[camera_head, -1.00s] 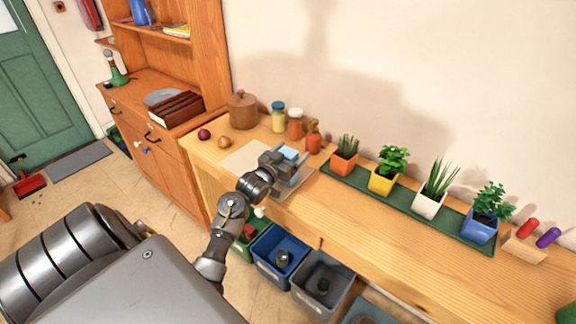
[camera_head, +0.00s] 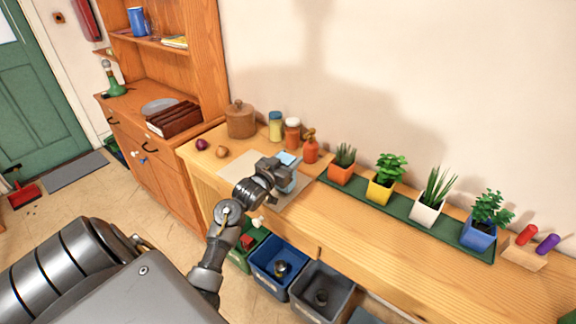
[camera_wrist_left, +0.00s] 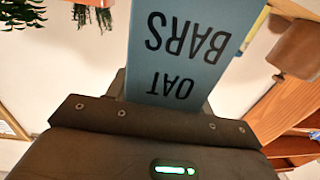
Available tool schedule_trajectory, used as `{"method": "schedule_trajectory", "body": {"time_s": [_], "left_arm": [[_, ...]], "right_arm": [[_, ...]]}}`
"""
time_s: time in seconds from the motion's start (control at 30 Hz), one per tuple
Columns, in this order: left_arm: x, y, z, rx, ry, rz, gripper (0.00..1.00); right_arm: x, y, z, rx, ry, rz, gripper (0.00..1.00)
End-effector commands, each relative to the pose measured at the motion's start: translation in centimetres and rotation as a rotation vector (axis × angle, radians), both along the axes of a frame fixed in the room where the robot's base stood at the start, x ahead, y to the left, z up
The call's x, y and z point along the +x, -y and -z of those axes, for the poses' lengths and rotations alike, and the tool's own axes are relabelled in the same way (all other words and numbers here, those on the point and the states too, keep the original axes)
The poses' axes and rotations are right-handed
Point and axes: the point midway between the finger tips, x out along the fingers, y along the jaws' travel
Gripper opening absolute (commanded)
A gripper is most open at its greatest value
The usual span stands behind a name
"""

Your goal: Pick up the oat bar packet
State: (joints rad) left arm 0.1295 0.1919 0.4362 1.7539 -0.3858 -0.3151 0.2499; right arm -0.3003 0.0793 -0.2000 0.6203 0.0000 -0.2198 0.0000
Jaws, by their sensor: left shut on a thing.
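The oat bar packet is a blue box marked "OAT BARS" (camera_wrist_left: 185,48), and it fills the middle of the left wrist view, upside down there. In the head view its light blue top (camera_head: 287,159) shows beside my left gripper (camera_head: 284,176), over the pale mat on the wooden counter. My left gripper is shut on the packet. The fingers hide part of it, and I cannot tell whether its base touches the mat. My right gripper is not in view.
The pale mat (camera_head: 238,170) lies on the counter (camera_head: 350,222). An orange bottle (camera_head: 310,150), jars (camera_head: 292,135) and a wooden canister (camera_head: 240,120) stand behind. Potted plants on a green tray (camera_head: 452,232) line the right. Bins (camera_head: 278,262) stand below the front edge.

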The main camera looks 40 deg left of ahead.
Motion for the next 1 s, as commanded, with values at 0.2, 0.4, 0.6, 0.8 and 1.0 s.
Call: {"method": "schedule_trajectory", "body": {"time_s": [0.2, 0.4, 0.6, 0.8, 1.0], "left_arm": [[-2.3, 0.2, -4.5, 0.007, 0.004, 0.001, 0.31], [-6.7, 0.8, -8.4, 0.008, 0.000, 0.001, 0.31], [-10.9, 1.3, -10.3, 0.006, -0.001, 0.001, 0.31], [-13.2, 1.6, -11.4, 0.003, 0.000, 0.001, 0.31], [-13.9, 1.7, -11.7, 0.000, 0.000, 0.001, 0.31]], "right_arm": [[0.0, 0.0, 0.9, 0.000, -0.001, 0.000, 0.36], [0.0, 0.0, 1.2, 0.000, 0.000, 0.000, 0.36], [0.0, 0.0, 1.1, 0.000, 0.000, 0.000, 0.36], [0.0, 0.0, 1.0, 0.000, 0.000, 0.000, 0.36], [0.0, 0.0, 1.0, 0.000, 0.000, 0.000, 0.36]]}}
